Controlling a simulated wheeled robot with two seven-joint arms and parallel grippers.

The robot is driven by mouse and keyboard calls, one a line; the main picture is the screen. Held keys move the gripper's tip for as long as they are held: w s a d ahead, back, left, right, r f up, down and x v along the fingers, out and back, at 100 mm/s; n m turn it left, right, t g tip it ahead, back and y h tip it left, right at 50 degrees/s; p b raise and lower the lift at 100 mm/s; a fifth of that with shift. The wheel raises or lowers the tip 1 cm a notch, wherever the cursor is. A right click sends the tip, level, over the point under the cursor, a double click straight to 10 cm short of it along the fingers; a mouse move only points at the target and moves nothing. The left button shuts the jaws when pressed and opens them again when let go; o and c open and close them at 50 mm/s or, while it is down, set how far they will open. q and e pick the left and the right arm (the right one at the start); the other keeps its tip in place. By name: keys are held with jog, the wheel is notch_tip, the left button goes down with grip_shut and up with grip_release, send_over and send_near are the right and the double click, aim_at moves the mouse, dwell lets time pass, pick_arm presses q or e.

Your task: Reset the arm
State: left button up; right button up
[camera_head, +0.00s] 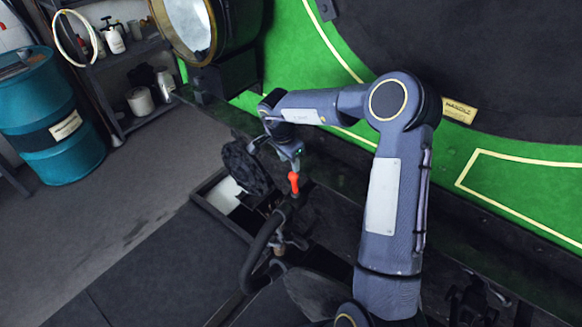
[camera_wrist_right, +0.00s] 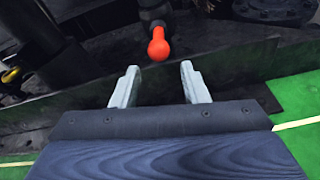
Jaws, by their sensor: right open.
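My right arm reaches across the head view toward the front of the green tram (camera_head: 520,178). My right gripper (camera_head: 287,160) is just above a red-orange knob or handle (camera_head: 293,183) on the tram's front. In the right wrist view my right gripper (camera_wrist_right: 155,88) shows two pale fingers spread apart with nothing between them. The red-orange knob (camera_wrist_right: 158,46) is beyond the fingertips, roughly centred between them and apart from them. It sits on a dark stem. My left gripper is not in view.
A curved dark hose (camera_head: 262,245) hangs below the knob. A large lamp (camera_head: 195,28) is mounted on the tram at upper left. A blue barrel (camera_head: 52,115) and a shelf (camera_head: 140,50) with bottles and cans stand at the left. The grey floor (camera_head: 130,205) between is clear.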

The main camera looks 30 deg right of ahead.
jog(key=shift+r, duration=0.35)
